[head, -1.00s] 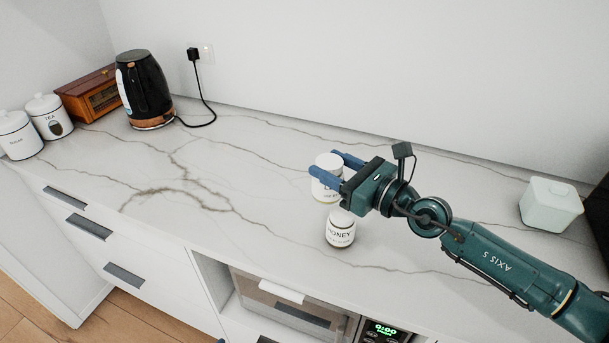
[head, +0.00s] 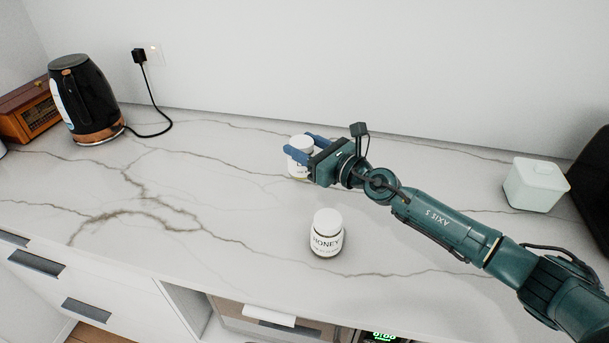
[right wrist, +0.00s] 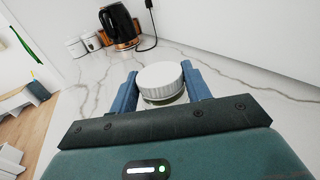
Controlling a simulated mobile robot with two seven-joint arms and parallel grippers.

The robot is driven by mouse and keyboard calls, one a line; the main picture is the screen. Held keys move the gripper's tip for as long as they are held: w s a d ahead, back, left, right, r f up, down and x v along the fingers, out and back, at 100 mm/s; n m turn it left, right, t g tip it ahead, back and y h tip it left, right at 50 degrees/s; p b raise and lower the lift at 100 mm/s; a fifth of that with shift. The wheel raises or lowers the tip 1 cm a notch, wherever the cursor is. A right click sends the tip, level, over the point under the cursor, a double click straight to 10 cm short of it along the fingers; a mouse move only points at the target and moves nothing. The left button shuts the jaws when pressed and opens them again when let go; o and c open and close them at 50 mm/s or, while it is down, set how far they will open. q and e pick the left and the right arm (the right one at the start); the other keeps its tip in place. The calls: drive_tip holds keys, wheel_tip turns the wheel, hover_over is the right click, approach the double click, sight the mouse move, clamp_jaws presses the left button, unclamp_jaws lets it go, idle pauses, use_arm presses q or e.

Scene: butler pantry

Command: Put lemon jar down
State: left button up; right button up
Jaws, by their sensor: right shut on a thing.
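The lemon jar (head: 297,160) is white with a white lid and sits between the blue fingers of my right gripper (head: 305,152), toward the back of the marble counter. My right gripper is shut on it. In the right wrist view the jar's ribbed lid (right wrist: 161,76) shows upright between both fingers. Most of its label is hidden by a finger in the head view. I cannot tell whether its base touches the counter. My left gripper is not in view.
A honey jar (head: 326,233) stands nearer the counter's front edge. A black kettle (head: 86,100) and wooden radio (head: 30,110) stand at left. A pale green canister (head: 535,184) stands at right. The counter (head: 230,185) left of the lemon jar is clear.

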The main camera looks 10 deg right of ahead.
drive_tip(key=shift+w+f+b, duration=0.1)
drive_tip(key=shift+f+b, duration=0.2)
drive_tip(key=shift+f, duration=0.45)
wheel_tip(320, 180, down, 4)
drive_tip(key=b, duration=0.3)
drive_tip(key=shift+r, duration=0.25)
drive_tip(key=shift+f+b, duration=0.2)
drive_tip(key=shift+b, duration=0.1)
drive_tip(key=o, duration=1.3)
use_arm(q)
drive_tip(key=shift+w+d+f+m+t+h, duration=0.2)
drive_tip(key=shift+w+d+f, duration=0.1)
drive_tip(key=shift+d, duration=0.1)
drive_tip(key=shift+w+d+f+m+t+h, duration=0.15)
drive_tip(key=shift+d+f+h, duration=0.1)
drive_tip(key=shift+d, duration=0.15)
